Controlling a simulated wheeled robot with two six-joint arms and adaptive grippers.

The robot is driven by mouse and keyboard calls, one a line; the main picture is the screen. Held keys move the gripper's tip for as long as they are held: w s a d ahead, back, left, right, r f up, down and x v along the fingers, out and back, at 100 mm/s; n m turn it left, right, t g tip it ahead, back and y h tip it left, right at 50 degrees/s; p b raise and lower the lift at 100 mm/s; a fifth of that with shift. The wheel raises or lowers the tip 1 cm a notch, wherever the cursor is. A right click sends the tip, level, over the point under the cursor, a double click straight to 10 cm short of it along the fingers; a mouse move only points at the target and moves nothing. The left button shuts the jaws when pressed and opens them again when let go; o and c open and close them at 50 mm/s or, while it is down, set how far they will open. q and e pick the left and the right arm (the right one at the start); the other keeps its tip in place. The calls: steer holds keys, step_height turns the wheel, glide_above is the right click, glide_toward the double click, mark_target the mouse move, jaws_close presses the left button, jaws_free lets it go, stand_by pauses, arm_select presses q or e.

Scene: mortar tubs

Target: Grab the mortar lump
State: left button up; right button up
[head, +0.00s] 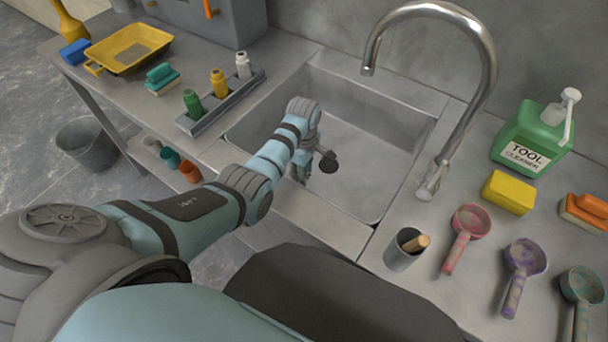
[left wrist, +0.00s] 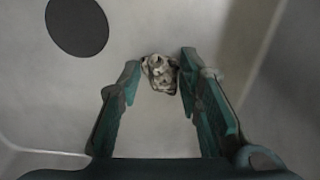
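The mortar lump (left wrist: 160,74) is a small, rough, grey-white mottled piece on the sink floor in the left wrist view. I cannot make it out in the head view, where my left gripper and arm cover that area. My left gripper (head: 303,168) points down into the sink basin (head: 380,165), left of the dark round drain (head: 328,163). In the left wrist view its two teal fingers are apart, with the lump between or just beyond their tips. I cannot tell whether either finger touches it. My right gripper is not in view.
The sink walls surround my left gripper, and a curved faucet (head: 485,75) rises at the right. Ladles such as the pink one (head: 470,222), a cup (head: 403,252), a yellow sponge (head: 508,192) and a green cleaner bottle (head: 530,135) stand on the right counter. A bottle rack (head: 225,105) is at left.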

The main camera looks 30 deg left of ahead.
arm_select(q)
jaws_close()
steer(key=shift+r, duration=0.1)
